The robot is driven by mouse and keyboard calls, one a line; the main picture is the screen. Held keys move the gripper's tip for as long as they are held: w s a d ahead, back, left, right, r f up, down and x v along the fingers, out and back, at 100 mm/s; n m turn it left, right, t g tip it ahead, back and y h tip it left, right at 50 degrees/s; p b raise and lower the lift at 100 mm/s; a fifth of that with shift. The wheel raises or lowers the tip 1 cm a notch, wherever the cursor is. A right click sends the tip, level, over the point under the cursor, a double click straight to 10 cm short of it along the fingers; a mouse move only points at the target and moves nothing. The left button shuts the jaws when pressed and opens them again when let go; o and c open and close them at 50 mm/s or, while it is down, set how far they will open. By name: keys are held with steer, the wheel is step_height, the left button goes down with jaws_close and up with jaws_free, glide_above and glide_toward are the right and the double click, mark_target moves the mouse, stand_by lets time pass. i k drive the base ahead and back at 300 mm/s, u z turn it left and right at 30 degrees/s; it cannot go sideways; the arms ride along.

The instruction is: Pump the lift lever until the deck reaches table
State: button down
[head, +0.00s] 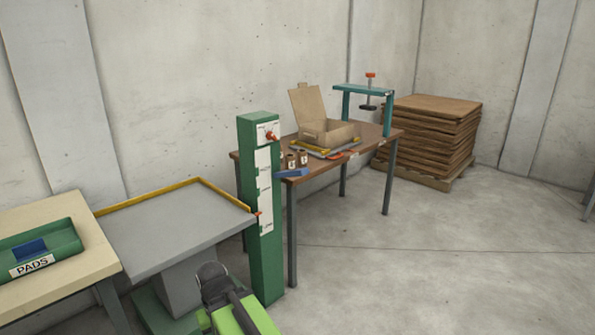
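The grey lift deck (175,235) has a yellow rim along its back edges and rests on a grey column over a green base (160,315). A green post (266,270) stands at its right corner. The post carries white label plates (264,180) with text too small to read. A red pointer (257,213) sits at deck height, low on the plates. A red knob (272,136) is near the post's top. The brown table (330,172) stands behind the post. I cannot make out a lift lever. My lime and black arm shows at the bottom, but my gripper fingers are not visible.
A pale bench (50,285) at left holds a green PADS tray (40,250). On the brown table are an open cardboard box (325,133), small brown pieces, and a teal clamp frame (365,90). Stacked brown boards (432,135) stand behind.

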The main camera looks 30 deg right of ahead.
mark_target(300, 172)
steer(key=z, duration=0.15)
steer(key=i, duration=0.95)
steer(key=u, duration=0.05)
